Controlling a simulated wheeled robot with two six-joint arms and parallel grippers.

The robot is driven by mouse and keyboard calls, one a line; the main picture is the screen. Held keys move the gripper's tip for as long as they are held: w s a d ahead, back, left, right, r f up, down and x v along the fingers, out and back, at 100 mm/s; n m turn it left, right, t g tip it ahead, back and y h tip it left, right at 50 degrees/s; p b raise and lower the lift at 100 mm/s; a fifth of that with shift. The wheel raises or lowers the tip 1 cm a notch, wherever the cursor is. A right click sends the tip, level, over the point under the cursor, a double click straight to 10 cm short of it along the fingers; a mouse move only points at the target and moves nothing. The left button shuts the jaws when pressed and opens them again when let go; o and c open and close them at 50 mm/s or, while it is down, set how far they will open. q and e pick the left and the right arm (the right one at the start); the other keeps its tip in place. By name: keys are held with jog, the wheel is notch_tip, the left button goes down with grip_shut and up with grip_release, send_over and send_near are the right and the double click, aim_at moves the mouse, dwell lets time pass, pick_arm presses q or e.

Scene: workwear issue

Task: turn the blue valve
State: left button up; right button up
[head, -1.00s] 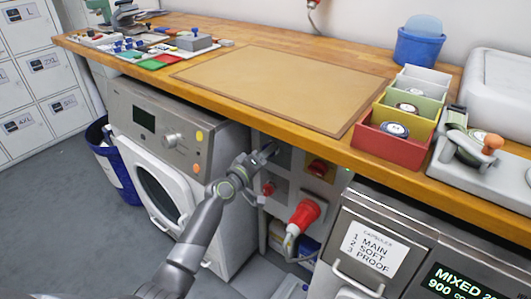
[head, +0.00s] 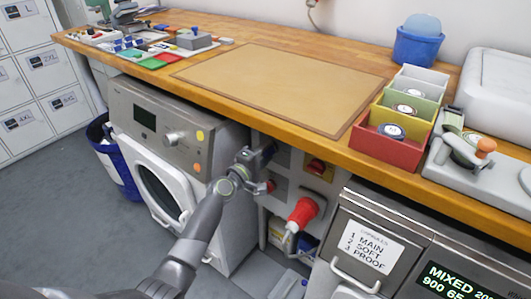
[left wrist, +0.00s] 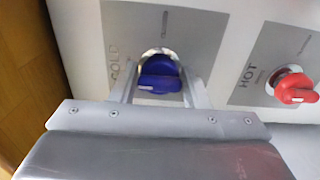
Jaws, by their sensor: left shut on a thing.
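The blue valve (left wrist: 160,74) sits on a grey plate marked COLD in the left wrist view. Its handle lies across the picture, with a white mark near its left end. My left gripper (left wrist: 161,90) is shut on this handle, one finger on each side. In the head view my left gripper (head: 266,154) reaches under the worktop's front edge to the valve panel and hides most of the blue valve. The red valve (left wrist: 297,88) is on a plate marked HOT to the right. My right gripper is in neither current view.
The wooden worktop (head: 216,99) overhangs the panel. A washing machine (head: 187,151) stands to the left. A red plug (head: 303,211) and a red switch (head: 317,167) are close on the right, beside a steel cabinet (head: 347,212) with a CAPSULES label.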

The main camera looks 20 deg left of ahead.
dwell(0.3)
pick_arm(q)
jog(key=o, duration=1)
jog(key=shift+s+a, duration=0.1)
jog(key=shift+s, duration=0.2)
jog(key=shift+p+v, duration=0.5)
jog(key=shift+v, duration=8)
pick_arm(e)
jog(key=shift+s+d+f, duration=0.2)
jog(key=shift+s+f, duration=0.05)
jog(key=shift+f, duration=0.35)
jog(key=shift+s+d+f, duration=0.2)
jog(key=shift+s+f, duration=0.05)
jog(key=shift+f, duration=0.3)
pick_arm(q)
jog(key=shift+w, duration=0.1)
